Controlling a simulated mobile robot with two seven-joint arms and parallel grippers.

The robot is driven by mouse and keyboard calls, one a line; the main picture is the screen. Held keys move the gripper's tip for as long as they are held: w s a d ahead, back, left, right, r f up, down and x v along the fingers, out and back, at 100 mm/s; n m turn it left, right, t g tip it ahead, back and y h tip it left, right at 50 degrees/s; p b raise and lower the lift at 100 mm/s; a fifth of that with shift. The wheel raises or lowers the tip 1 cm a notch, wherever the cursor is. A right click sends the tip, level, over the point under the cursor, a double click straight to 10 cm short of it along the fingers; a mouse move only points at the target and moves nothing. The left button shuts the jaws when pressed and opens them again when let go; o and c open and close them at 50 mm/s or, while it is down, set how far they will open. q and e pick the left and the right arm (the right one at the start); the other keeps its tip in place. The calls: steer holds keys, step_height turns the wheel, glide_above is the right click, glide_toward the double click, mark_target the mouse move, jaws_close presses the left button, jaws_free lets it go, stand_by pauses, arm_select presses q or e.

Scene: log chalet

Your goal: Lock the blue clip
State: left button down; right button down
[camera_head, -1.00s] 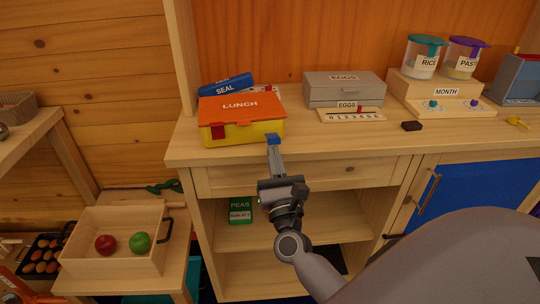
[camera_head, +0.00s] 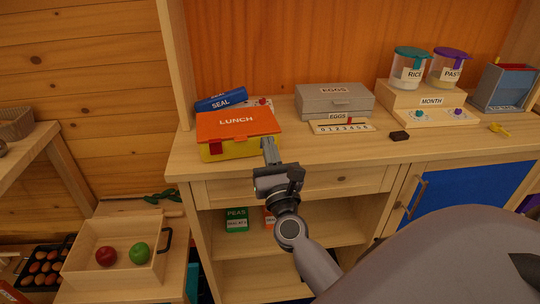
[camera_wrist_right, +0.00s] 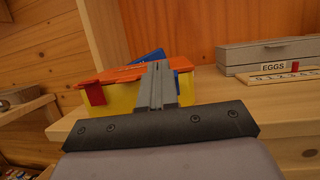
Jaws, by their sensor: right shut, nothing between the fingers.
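The lunch box has an orange lid (camera_head: 237,122) marked LUNCH and a yellow body. It sits at the left of the counter. A red clip (camera_head: 215,147) hangs at its front left and also shows in the right wrist view (camera_wrist_right: 95,95). The blue clip is at the box's front right, where my right gripper (camera_head: 268,145) hides it in the head view. The gripper's shut, empty fingers (camera_wrist_right: 158,82) point at that corner and look close to it; I cannot tell whether they touch. My left gripper is not in view.
A blue SEAL roll (camera_head: 221,99) lies behind the box. A grey EGGS case (camera_head: 335,99) and a number strip (camera_head: 341,127) stand to the right. The counter between the box and the strip is clear.

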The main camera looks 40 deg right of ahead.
steer(key=shift+w+r, duration=0.2)
steer(key=shift+r, duration=0.05)
steer(key=b+v, duration=0.2)
steer(key=v, duration=0.5)
stand_by(0.6)
